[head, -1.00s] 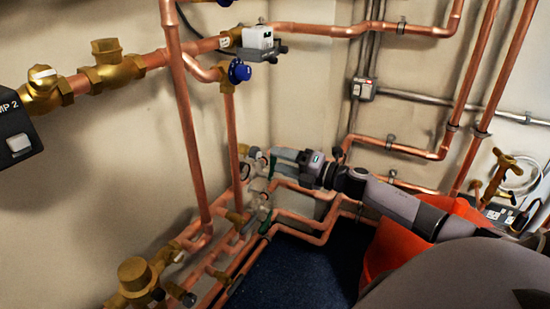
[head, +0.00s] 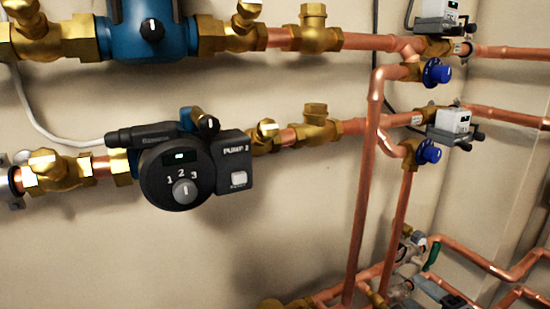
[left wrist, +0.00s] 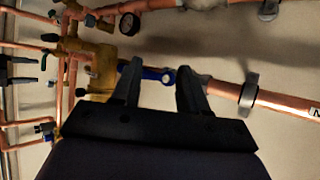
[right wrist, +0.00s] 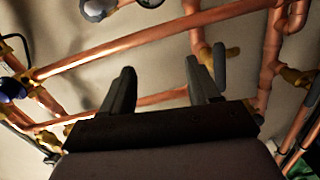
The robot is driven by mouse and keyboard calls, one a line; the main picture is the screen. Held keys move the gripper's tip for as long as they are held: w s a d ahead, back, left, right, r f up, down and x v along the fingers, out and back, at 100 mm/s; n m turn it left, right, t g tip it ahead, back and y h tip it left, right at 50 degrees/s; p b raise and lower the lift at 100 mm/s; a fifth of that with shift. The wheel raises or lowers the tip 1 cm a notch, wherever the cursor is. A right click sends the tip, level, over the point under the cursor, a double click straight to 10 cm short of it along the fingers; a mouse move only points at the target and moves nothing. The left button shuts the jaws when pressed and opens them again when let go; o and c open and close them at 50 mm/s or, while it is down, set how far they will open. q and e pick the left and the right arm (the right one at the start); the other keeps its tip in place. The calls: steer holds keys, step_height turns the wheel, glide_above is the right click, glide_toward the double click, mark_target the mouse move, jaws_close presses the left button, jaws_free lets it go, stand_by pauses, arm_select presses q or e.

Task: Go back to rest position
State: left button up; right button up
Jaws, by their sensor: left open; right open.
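My left gripper (left wrist: 158,78) is open in the left wrist view, with its two dark fingers apart. A blue lever handle (left wrist: 155,74) on a copper pipe shows in the gap between them; I cannot tell whether they touch it. My left gripper is not in the head view.
Pump 2 (head: 180,175) sits on the lower horizontal pipe run, with another blue pump (head: 148,28) above it. Vertical copper pipes (head: 362,200) and blue knobs (head: 429,152) stand right of it. A pressure gauge (left wrist: 129,23) shows in the left wrist view. Bare wall (head: 250,235) lies below Pump 2.

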steer(key=s+a+f+m+g+h, duration=0.1)
steer(key=s+a+f+m+g, duration=0.25)
steer(key=s+a+m, duration=0.55)
steer(key=s+a+f+m+g+h, duration=0.15)
steer(key=s+a+f+m, duration=0.25)
steer(key=s+a+m, duration=0.6)
arm_select(q)
steer(key=s+a+r+y+p, duration=0.1)
steer(key=a+r+p, duration=0.1)
steer(key=r+p, duration=0.5)
steer(key=s+a+r+n+g+p, duration=0.1)
steer(key=r+p, duration=0.6)
steer(key=p, duration=1)
steer(key=shift+s+a+r+y, duration=0.15)
steer(key=shift+s+a+y, duration=0.3)
steer(key=shift+a, duration=0.6)
arm_select(e)
steer(key=s+d+r+n+g, duration=0.1)
steer(key=d+r, duration=0.3)
steer(key=r, duration=1)
steer(key=shift+s+r+h, duration=0.2)
steer(key=shift+s+h, duration=0.15)
steer(key=shift+s, duration=0.35)
